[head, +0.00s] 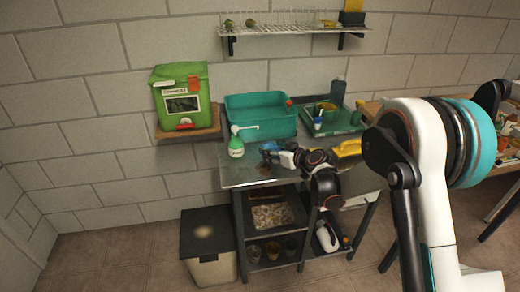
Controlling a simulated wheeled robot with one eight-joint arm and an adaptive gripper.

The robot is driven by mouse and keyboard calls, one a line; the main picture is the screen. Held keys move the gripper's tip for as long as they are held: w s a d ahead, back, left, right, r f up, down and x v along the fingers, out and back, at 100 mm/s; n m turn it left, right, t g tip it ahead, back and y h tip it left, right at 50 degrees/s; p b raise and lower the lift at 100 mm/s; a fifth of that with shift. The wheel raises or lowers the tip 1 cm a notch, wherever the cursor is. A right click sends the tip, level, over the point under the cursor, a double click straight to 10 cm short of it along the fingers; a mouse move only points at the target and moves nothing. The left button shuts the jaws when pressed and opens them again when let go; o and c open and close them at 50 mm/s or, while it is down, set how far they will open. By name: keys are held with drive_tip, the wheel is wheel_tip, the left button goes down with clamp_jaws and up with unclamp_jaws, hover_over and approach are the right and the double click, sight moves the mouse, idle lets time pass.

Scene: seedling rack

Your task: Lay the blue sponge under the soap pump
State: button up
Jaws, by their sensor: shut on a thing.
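The soap pump (236,147) is a green bottle with a white head and a long white spout pointing right. It stands upright near the left end of the grey metal bench. My gripper (272,155) is low over the bench, to the right of the bottle. It is shut on a small blue thing, which looks like the blue sponge (269,146). The sponge is mostly hidden by the fingers. It is right of the bottle and below the spout's level. I cannot tell whether it touches the bench.
A teal tub (262,123) stands behind the gripper. A green tray (345,121) with bottles is at the back right. A yellow thing (348,148) lies right of my arm. A green box (182,97) sits on a wall shelf. A lidded bin (208,232) stands on the floor.

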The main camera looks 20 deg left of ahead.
drive_tip(key=w+a, duration=0.2)
drive_tip(key=w+a+b, duration=0.1)
drive_tip(key=a, duration=0.2)
drive_tip(key=w+a, duration=0.2)
drive_tip(key=a, duration=0.1)
drive_tip(key=shift+w+b, duration=0.35)
drive_tip(key=shift+b, duration=0.05)
drive_tip(key=shift+w+f+b, duration=0.1)
drive_tip(key=shift+f+b, duration=0.85)
drive_tip(key=shift+f, duration=0.9)
drive_tip(key=shift+r, duration=0.15)
drive_tip(key=shift+f, duration=0.45)
drive_tip(key=shift+f+b, duration=0.15)
drive_tip(key=shift+b, duration=0.3)
drive_tip(key=o, duration=0.7)
drive_tip(key=shift+f, duration=0.1)
